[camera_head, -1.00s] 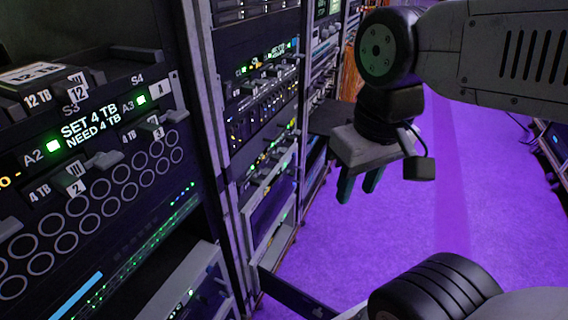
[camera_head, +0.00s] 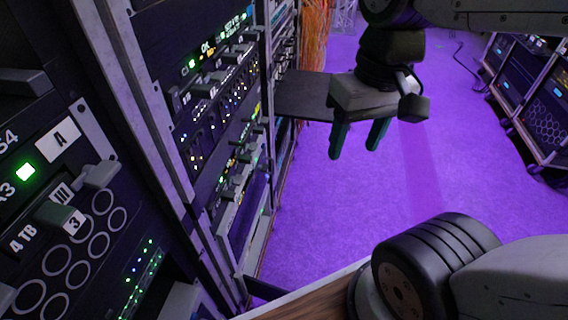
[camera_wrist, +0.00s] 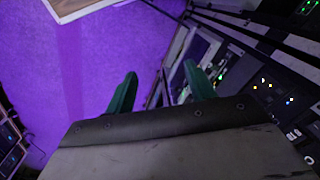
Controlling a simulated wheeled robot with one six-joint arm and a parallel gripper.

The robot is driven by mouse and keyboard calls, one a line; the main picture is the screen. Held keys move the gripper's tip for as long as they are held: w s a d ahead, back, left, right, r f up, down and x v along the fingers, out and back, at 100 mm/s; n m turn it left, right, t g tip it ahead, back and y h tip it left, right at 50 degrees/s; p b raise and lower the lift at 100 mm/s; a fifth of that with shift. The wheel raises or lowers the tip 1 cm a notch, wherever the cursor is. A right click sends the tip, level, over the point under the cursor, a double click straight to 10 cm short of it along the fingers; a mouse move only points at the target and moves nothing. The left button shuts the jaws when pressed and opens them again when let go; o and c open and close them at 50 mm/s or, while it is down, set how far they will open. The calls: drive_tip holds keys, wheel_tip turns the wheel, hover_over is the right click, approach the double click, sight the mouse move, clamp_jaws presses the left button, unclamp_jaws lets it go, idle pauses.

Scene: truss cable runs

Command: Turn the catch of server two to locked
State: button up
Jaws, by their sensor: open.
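My gripper (camera_head: 358,140) is open and empty in the head view, hanging over the purple floor to the right of the racks. Its two green fingers are apart and touch nothing; they also show in the wrist view (camera_wrist: 160,92). No part in view is legibly marked as server two or its catch. The near rack unit (camera_head: 60,215) at the left carries grey knobs, one tagged 3 (camera_head: 60,214), and a label A. The rack beyond it holds units with small grey levers (camera_head: 240,152) and lit indicators, too small to read.
A dark shelf (camera_head: 305,92) juts from the racks, left of my gripper. Grey rack posts (camera_head: 140,110) stand between the units. More equipment in a frame (camera_head: 535,95) stands at the far right. The purple floor (camera_head: 330,200) between is clear.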

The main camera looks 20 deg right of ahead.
drive_tip(key=w+a+f+m+g+y, duration=0.1)
drive_tip(key=w+a+f+m+y, duration=0.15)
drive_tip(key=w+f+y, duration=0.4)
drive_tip(key=w+a+f+m+y, duration=0.1)
drive_tip(key=w+f+m+y, duration=0.2)
drive_tip(key=w, duration=0.6)
drive_tip(key=w+a+f+m+g+y, duration=0.1)
drive_tip(key=w+f+m+y, duration=0.3)
drive_tip(key=w, duration=0.4)
drive_tip(key=w+d+f+m+t, duration=0.3)
drive_tip(key=f+m+t, duration=0.15)
drive_tip(key=f, duration=0.55)
drive_tip(key=w+d+f+m+t, duration=0.35)
drive_tip(key=f+m, duration=0.25)
drive_tip(key=f, duration=0.3)
drive_tip(key=w+d+f+m+t, duration=0.25)
drive_tip(key=f+m+t, duration=0.2)
drive_tip(key=f, duration=0.55)
drive_tip(key=x, duration=0.7)
drive_tip(key=shift+a, duration=0.2)
drive_tip(key=shift+w+r, duration=0.1)
drive_tip(key=shift+c, duration=0.3)
drive_tip(key=c, duration=0.9)
